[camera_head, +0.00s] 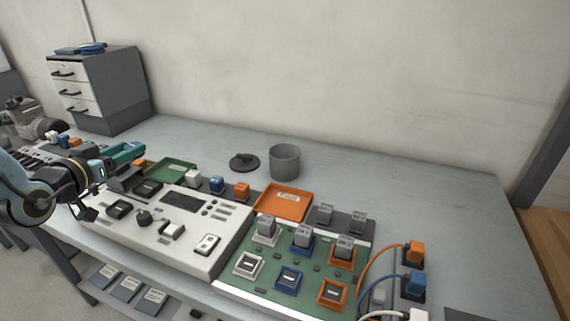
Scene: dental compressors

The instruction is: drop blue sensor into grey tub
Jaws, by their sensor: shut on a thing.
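The grey tub (285,163) stands open-topped on the bench, behind the orange tray, right of the picture's middle. A small blue block (216,184) with a pale top sits between a white one and an orange one along the back of the white console; I cannot tell if it is the sensor. My gripper (88,203) is at the left, over the console's left end and well away from the tub. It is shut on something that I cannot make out.
A dark round lid (244,162) lies left of the tub. A green board (290,268) with several blocks is in front. The bench's right back is clear.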

